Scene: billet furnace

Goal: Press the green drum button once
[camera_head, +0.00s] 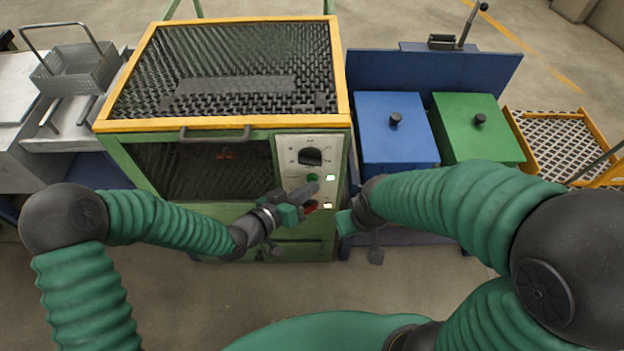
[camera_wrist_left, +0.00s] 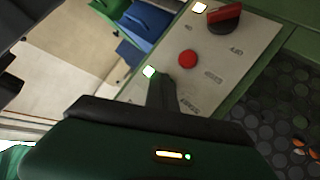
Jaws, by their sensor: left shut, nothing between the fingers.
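The control panel (camera_head: 290,150) is on the right part of the green furnace front. The green drum button (camera_head: 312,178) is a small round green cap below the black dial. My left gripper (camera_head: 311,187) is shut and empty, its tip right at or just in front of that button.
A red button (camera_wrist_left: 188,59) and a red switch lever (camera_wrist_left: 228,17) lie close by; the lever (camera_head: 310,207) also shows in the head view. The black dial (camera_head: 311,156) is just above. Blue (camera_head: 397,135) and green (camera_head: 478,130) bins stand to the right, a wire basket (camera_head: 75,70) left.

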